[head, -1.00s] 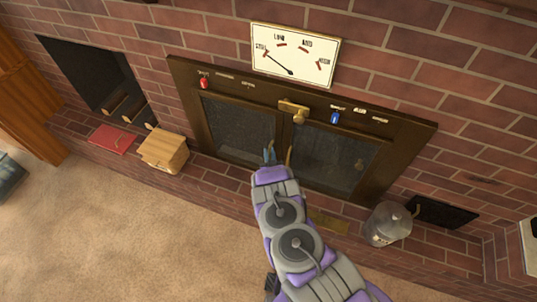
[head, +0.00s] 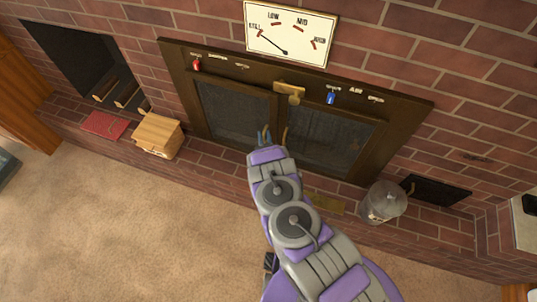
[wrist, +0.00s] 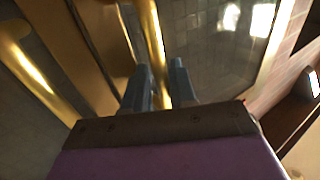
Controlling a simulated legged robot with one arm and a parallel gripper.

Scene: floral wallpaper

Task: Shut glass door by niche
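The fireplace has a dark frame with two glass doors, a left glass door (head: 235,112) and a right glass door (head: 325,148). The right door's glass also shows in the wrist view (wrist: 215,45). A brass latch (head: 289,92) sits on the frame above the middle. My gripper (head: 265,138) is in front of where the doors meet. In the wrist view my gripper (wrist: 158,85) has its two blue-grey fingers apart, with a brass handle (wrist: 152,35) running between them; firm contact is not visible. Another brass handle (wrist: 22,65) is at the left. Whether a door is ajar is unclear.
A dark niche (head: 75,60) with logs is at the left, with a red book (head: 105,124) and a wooden box (head: 158,135) on the brick ledge. A metal canister (head: 383,202) stands at the right by a dark opening (head: 437,190). The carpet at front left is clear.

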